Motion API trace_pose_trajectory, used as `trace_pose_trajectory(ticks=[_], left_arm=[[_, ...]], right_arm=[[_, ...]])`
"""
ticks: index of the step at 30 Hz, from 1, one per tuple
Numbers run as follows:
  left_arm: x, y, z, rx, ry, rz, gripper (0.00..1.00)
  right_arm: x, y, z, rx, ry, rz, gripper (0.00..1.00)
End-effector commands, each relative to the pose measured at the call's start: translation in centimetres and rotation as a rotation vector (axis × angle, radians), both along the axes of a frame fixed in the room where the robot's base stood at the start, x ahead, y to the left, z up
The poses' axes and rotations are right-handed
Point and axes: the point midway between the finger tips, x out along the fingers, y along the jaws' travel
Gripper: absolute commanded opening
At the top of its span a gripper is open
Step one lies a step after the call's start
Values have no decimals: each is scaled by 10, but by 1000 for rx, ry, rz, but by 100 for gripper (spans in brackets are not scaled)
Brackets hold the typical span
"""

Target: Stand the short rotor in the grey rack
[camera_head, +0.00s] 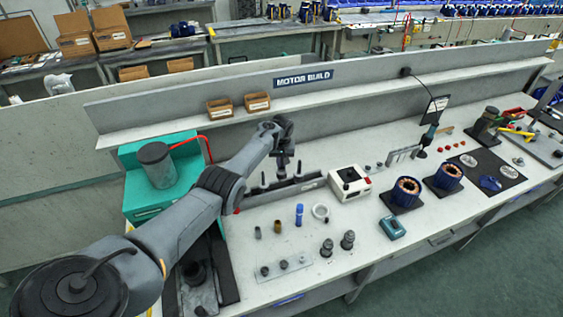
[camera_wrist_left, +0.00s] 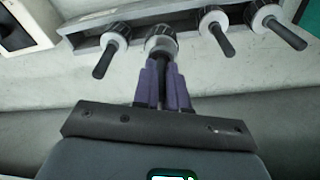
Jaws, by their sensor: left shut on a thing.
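The grey rack (camera_head: 292,190) is a long low channel on the bench; it also shows in the left wrist view (camera_wrist_left: 82,40). Several rotors with dark shafts stand in it, one of them at left in the wrist view (camera_wrist_left: 108,50). My left gripper (camera_head: 282,158) is above the rack. Its purple fingers (camera_wrist_left: 163,85) are shut on the shaft of a rotor (camera_wrist_left: 162,42), whose light collar and dark core line up with the row in the rack. I cannot tell whether this rotor is fully seated or slightly raised. The right gripper is not in view.
A white box (camera_head: 348,184) stands right of the rack, and a teal case (camera_head: 140,197) stands to its left. A white ring (camera_head: 320,211), a blue cylinder (camera_head: 299,214) and a pale plate with small parts (camera_head: 283,267) lie in front. Blue stators (camera_head: 405,192) stand farther right.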

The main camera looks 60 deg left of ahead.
Motion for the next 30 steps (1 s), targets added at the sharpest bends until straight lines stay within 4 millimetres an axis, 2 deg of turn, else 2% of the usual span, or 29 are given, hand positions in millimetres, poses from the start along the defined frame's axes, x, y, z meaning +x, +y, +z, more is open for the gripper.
trace_pose_trajectory(ticks=[30], left_arm=[[1,1,-10,1,-3,1,0]], right_arm=[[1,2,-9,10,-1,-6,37]])
